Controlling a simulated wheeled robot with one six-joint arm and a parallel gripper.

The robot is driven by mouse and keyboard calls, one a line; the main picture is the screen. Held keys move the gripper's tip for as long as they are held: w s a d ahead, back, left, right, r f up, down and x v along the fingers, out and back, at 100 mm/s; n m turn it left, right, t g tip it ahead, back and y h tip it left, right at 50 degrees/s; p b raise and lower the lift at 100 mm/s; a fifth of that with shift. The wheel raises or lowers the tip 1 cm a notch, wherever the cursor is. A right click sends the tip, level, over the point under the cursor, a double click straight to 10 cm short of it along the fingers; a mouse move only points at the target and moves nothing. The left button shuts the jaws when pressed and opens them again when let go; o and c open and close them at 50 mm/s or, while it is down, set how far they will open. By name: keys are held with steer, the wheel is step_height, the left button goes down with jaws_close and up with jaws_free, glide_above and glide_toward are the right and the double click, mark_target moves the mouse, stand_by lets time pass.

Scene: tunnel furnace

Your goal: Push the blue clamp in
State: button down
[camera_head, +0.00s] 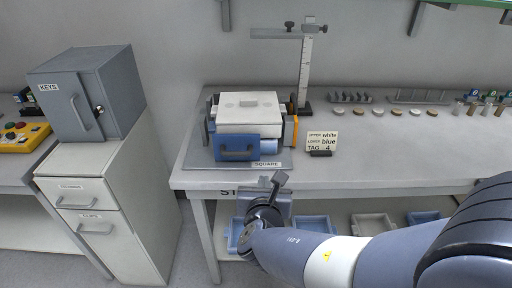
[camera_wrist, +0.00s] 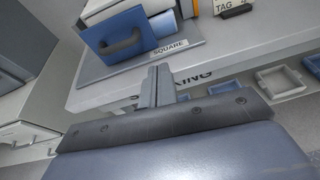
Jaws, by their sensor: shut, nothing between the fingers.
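The blue clamp (camera_head: 238,147) is a blue block with a dark handle on the front of a white-topped fixture (camera_head: 248,108) on the bench. In the wrist view the blue clamp (camera_wrist: 119,37) is at the upper left. A blue cylinder (camera_head: 269,146) shows beside it on the right. My gripper (camera_head: 277,182) is shut and empty, in front of the bench edge and below the clamp, apart from it. In the wrist view my gripper (camera_wrist: 156,78) points up toward the bench edge, near the SQUARE label (camera_wrist: 168,49).
The fixture sits on a grey base plate (camera_head: 190,158). A tag card (camera_head: 322,141) reads upper white, lower blue. A height gauge (camera_head: 304,70) stands behind right. A KEYS box (camera_head: 88,92) on a white cabinet (camera_head: 92,182) is left. Blue and grey bins (camera_head: 373,225) lie below the bench (camera_head: 400,173).

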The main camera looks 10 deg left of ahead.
steer(key=a+n, duration=0.1)
steer(key=a, duration=0.1)
glide_toward(257, 149)
steer(key=x, duration=0.5)
steer(key=shift+d+f, duration=0.15)
steer(key=shift+f, duration=0.3)
steer(key=shift+w+a+p, duration=0.2)
steer(key=shift+w+p, duration=0.1)
steer(key=shift+w, duration=0.45)
steer(key=shift+b+x, duration=0.55)
steer(key=shift+x, duration=0.55)
steer(key=shift+w+a+r, duration=0.1)
steer(key=shift+w+r, duration=0.2)
steer(key=shift+s, duration=0.1)
